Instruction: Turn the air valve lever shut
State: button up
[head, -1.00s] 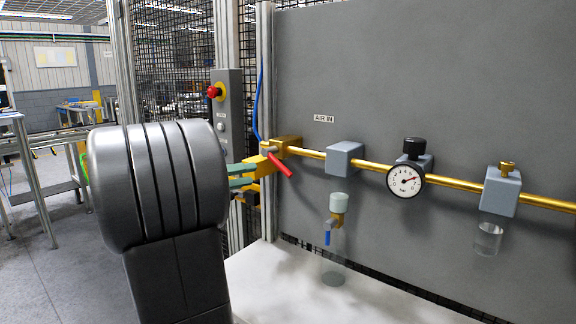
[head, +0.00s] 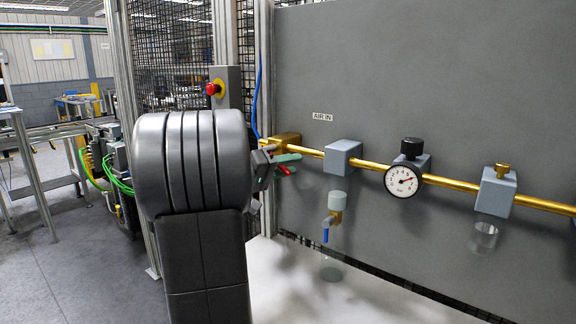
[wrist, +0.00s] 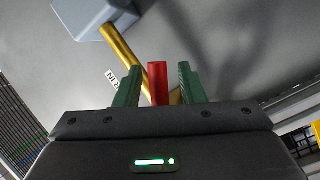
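The red valve lever (head: 287,170) is on the brass air valve (head: 287,140) at the left end of the pipe, near the AIR IN label. In the head view my arm and gripper hide part of the lever. In the wrist view the lever (wrist: 158,84) stands between the two green fingers of my gripper (wrist: 160,82). A narrow gap shows on each side of it, so the fingers look open around it, not clamped. In the head view one green finger (head: 287,158) shows just above the lever.
The brass pipe runs right to a grey block (head: 342,157), a pressure gauge (head: 403,181) and another grey block (head: 495,190). A small drain valve with a blue lever (head: 326,235) hangs below. A control box with a red button (head: 212,89) and a post stand to the left.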

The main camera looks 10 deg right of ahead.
grip_shut()
jog(key=shift+f, duration=0.15)
jog(key=w+a+f+m+t+y+b, duration=0.1)
jog(key=w+a+f+m+y+b, duration=0.2)
jog(key=m+b, duration=0.6)
jog(key=shift+w+a+f+m+y+b, duration=0.3)
jog(key=shift+w+y+b, duration=0.45)
jog(key=shift+b, duration=4.35)
jog(key=shift+r, duration=0.1)
